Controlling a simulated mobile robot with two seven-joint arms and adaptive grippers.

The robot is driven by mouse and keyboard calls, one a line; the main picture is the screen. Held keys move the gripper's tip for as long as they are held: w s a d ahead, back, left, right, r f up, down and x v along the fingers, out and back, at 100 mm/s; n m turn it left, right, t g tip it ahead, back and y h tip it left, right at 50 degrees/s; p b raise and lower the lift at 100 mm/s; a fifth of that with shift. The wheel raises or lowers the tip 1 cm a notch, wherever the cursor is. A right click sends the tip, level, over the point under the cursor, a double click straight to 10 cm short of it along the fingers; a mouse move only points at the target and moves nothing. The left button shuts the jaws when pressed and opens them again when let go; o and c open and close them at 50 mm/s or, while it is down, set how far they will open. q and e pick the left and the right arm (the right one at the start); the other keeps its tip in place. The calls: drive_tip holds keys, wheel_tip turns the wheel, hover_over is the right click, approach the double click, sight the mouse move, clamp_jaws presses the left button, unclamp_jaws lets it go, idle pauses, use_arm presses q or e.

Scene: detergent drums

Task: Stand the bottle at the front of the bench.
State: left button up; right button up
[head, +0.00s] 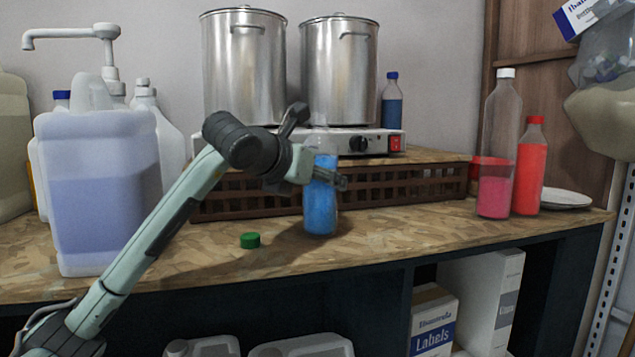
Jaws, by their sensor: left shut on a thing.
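A clear bottle with blue liquid (320,208) stands upright at the middle of the bench (375,238), towards its front edge. Its base is on or very close to the bench top; I cannot tell which. Its top shows no cap. My left gripper (330,180) is shut on the upper part of this bottle, and the fingers hide some of it. A green cap (250,240) lies on the bench to the left of the bottle. My right gripper is not in view.
A brown crate (420,182) carrying a hotplate (365,140) with two steel pots stands behind the bottle. A large jug (100,190) stands at left. Pink (495,190) and red (530,175) bottles stand at right. The bench front right of the blue bottle is clear.

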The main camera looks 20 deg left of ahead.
use_arm(q)
drive_tip(key=o, duration=1.6)
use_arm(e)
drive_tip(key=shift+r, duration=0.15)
use_arm(q)
drive_tip(key=b+v, duration=0.1)
drive_tip(key=v, duration=1.1)
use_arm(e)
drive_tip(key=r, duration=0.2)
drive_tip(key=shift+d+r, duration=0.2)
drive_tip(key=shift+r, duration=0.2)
